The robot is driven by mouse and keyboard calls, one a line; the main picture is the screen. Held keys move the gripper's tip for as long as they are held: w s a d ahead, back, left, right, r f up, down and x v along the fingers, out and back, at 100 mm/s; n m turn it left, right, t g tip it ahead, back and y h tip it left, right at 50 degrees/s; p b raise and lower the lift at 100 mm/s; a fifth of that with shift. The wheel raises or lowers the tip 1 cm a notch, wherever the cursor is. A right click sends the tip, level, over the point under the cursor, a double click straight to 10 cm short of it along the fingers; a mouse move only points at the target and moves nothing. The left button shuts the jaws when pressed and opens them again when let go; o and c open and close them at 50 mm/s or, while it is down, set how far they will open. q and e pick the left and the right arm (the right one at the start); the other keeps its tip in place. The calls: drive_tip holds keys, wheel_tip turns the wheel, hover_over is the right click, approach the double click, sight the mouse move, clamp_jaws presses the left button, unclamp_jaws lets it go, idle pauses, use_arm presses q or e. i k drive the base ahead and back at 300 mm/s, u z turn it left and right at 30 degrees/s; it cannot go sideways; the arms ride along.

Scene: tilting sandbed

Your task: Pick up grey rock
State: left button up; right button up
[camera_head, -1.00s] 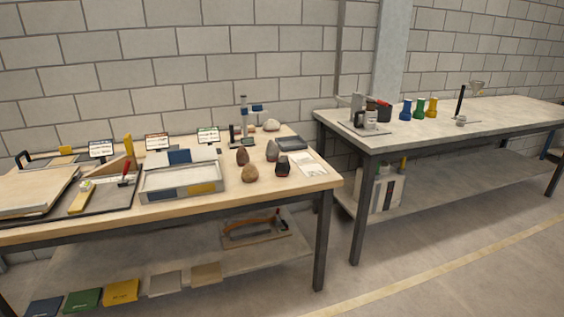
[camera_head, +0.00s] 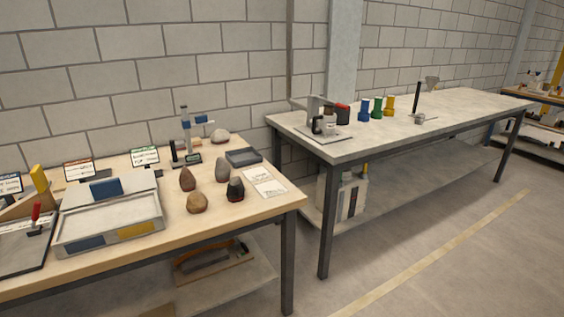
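A grey rock (camera_head: 222,169) stands upright on the wooden-topped table (camera_head: 268,215), toward its right end. A dark, nearly black rock (camera_head: 235,190) with a reddish base is just in front of it and to the right. A reddish-brown rock (camera_head: 187,179) stands to its left, and a tan-brown rock (camera_head: 197,203) lies in front. A pale rounded rock (camera_head: 220,136) lies farther back. Neither of my grippers shows in the view.
A shallow tray box (camera_head: 110,222) fills the table left of the rocks. A dark flat tray (camera_head: 243,157), a paper sheet (camera_head: 264,182) and a small stand (camera_head: 186,135) are nearby. A second table (camera_head: 390,139) stands to the right, with open floor in front.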

sight(222, 172)
drive_tip(key=z, duration=0.15)
drive_tip(key=i, duration=0.9)
drive_tip(key=u, duration=0.25)
